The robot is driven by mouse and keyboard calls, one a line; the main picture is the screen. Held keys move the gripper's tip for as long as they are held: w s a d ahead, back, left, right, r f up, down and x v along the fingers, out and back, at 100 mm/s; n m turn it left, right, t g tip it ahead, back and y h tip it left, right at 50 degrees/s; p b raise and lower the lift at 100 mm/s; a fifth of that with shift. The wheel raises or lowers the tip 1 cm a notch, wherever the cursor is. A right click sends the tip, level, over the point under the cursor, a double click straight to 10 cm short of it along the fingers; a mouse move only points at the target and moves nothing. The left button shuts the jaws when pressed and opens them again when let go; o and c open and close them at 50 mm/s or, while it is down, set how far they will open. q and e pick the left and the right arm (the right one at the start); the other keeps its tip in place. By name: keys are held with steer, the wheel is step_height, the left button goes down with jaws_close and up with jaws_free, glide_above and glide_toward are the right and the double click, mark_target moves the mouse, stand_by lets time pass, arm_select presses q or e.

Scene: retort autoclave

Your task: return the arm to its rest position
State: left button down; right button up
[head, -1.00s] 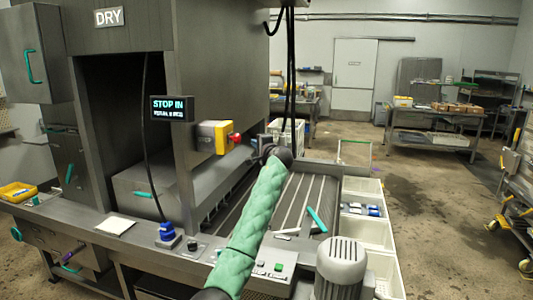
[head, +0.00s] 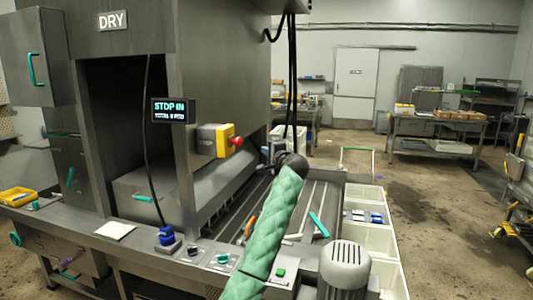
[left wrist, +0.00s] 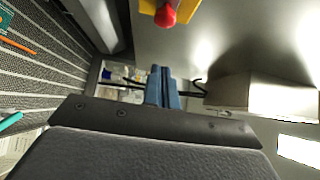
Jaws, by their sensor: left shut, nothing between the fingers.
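My left arm, in a quilted green sleeve, rises from the bottom middle of the head view. Its dark wrist is over the slatted conveyor bed (head: 318,195). My left gripper (head: 270,160) is small and partly hidden behind the wrist there. In the left wrist view the blue fingers of the left gripper (left wrist: 163,92) are together, with nothing between them. The red button (head: 237,141) on its yellow box (head: 222,138) is left of the gripper in the head view. The red button (left wrist: 165,16) shows at the top of the wrist view, apart from the fingers. My right gripper is not seen.
The grey machine with the DRY sign (head: 112,20) and a display (head: 174,110) stands at left. A grey motor (head: 345,262) is at front right, beside white bins (head: 365,238). A black cable hangs near the wrist. Open floor (head: 430,220) lies to the right.

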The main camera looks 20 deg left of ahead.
arm_select(q)
steer(key=s+f+n+g+h, duration=0.15)
steer(key=s+f, duration=0.35)
steer(key=f, duration=0.6)
steer(key=s+f+h, duration=0.2)
steer(key=s+f, duration=0.3)
steer(key=f, duration=0.5)
steer(key=s+f+n+g+h, duration=0.2)
steer(key=s+f+g+h, duration=0.1)
steer(key=s+f, duration=1.55)
steer(key=s+d+f+n+g+h, duration=0.1)
steer(key=s+f, duration=0.3)
steer(key=s, duration=0.5)
steer(key=s+d+f+n+g+h, duration=0.15)
steer(key=s+f, duration=0.35)
steer(key=s, duration=0.5)
steer(key=s+d+n+g+h, duration=0.1)
steer(key=s+d+g+h, duration=0.2)
steer(key=s, duration=1.9)
steer(key=s+d+f+g, duration=0.1)
steer(key=s+d+f, duration=0.1)
steer(key=f, duration=1.7)
steer(key=s+d+f+g, duration=0.1)
steer(key=s+f, duration=0.2)
steer(key=f, duration=1.7)
steer(key=shift+d+f+h, duration=0.25)
steer(key=shift+d+h, duration=0.15)
